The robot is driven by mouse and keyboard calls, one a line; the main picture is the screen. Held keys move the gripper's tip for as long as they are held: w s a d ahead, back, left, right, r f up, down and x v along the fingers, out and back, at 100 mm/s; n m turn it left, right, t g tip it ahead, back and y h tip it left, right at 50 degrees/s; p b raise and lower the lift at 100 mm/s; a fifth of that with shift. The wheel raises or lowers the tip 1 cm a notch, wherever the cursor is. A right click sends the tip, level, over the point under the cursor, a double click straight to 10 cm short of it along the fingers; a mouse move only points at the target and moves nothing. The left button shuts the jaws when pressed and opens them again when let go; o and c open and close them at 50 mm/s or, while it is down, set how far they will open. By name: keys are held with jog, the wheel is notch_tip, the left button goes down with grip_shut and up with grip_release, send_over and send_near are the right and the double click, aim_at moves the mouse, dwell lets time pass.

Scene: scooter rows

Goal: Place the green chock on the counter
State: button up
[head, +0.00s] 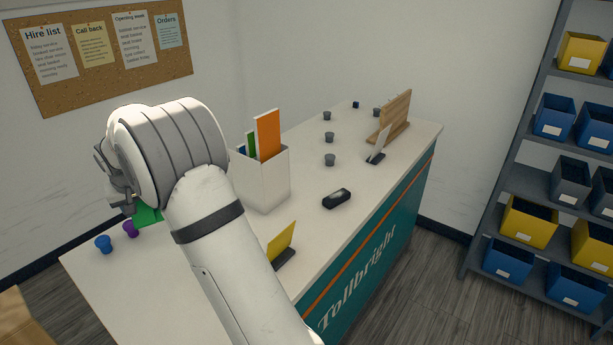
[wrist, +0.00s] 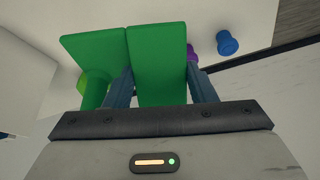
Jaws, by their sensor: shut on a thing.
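My gripper (wrist: 161,84) is shut on the green chock (wrist: 158,55) in the wrist view, with a dark finger on each side of it. A second green face (wrist: 93,52) shows to its left, partly behind the left finger; I cannot tell if it belongs to the same chock. In the head view only a small green part (head: 148,216) shows below my gripper (head: 122,192), the rest hidden by my arm. It appears over the left end of the white-topped counter (head: 115,285). I cannot tell if the chock touches the top.
A blue knob (head: 103,244) and a purple knob (head: 130,229) stand on the counter near the chock. A white holder (head: 265,185), a yellow card (head: 281,243), a black block (head: 337,198) and several grey knobs stand farther right. A shelf with bins (head: 530,180) is at right.

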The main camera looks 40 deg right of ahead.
aim_at(142, 211)
jog(key=f+b, duration=0.2)
jog(key=f, duration=0.1)
jog(key=f+b, duration=0.1)
jog(key=shift+w+d+f, duration=0.1)
jog(key=shift+w+f, duration=0.05)
jog(key=shift+w, duration=0.15)
jog(key=shift+d+f+b, duration=0.1)
jog(key=shift+f+b, duration=0.4)
jog(key=shift+b, duration=0.15)
notch_tip(142, 211, down, 10)
jog(key=shift+p, duration=1)
jog(key=shift+s, duration=0.1)
jog(key=shift+f, duration=0.15)
jog(key=o, duration=1.2)
